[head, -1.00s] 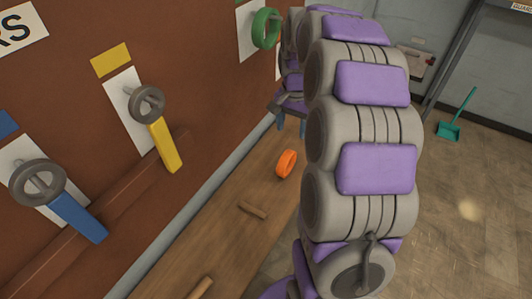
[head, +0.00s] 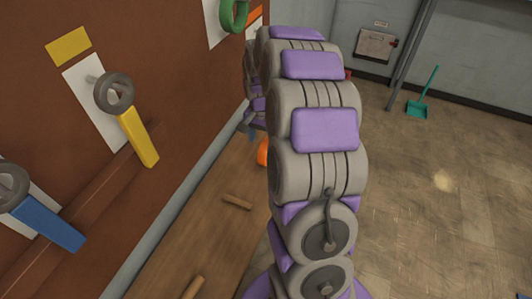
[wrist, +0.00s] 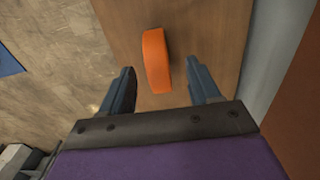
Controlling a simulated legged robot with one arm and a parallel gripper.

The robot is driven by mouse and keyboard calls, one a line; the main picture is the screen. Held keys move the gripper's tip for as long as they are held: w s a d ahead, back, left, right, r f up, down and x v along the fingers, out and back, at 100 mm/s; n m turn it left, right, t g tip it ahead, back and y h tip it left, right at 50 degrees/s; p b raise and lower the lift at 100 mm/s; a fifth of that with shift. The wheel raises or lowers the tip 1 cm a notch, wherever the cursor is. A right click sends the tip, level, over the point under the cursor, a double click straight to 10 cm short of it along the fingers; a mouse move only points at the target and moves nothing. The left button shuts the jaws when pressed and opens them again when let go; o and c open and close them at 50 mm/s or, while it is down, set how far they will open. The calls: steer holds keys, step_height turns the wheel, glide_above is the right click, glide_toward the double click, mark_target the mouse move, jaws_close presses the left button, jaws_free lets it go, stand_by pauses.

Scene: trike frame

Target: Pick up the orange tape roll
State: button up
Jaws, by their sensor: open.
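The orange tape roll (head: 263,151) stands on its edge on the wooden bench (head: 185,240). In the head view my arm hides most of it. In the wrist view the roll (wrist: 156,60) shows whole, its outer band facing the camera. My gripper (wrist: 162,72) is open and empty, with one blue finger on each side of the roll in the picture and gaps on both sides. The roll appears below the fingertips, but how far cannot be told. In the head view my gripper (head: 252,132) is mostly hidden behind my arm.
Two wooden pegs, one (head: 237,201) mid-bench and one (head: 194,288) nearer, stick up from the bench. Open floor (head: 450,200) lies right.

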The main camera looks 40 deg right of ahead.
mark_target(265, 145)
steer(key=shift+a+f, duration=0.1)
steer(key=shift+f, duration=0.4)
steer(key=f, duration=0.1)
steer(key=d+f+b, duration=0.1)
steer(key=f, duration=0.1)
steer(key=d+f, duration=0.1)
steer(key=shift+f+b, duration=0.3)
steer(key=shift+b, duration=0.1)
steer(key=shift+a+r, duration=0.15)
steer(key=shift+a, duration=0.3)
steer(key=shift+c, duration=0.3)
steer(key=shift+a, duration=0.25)
steer(key=c, duration=0.3)
steer(key=shift+d, duration=0.5)
steer(key=c, duration=0.7)
steer(key=shift+a, duration=0.15)
steer(key=shift+a+r, duration=0.1)
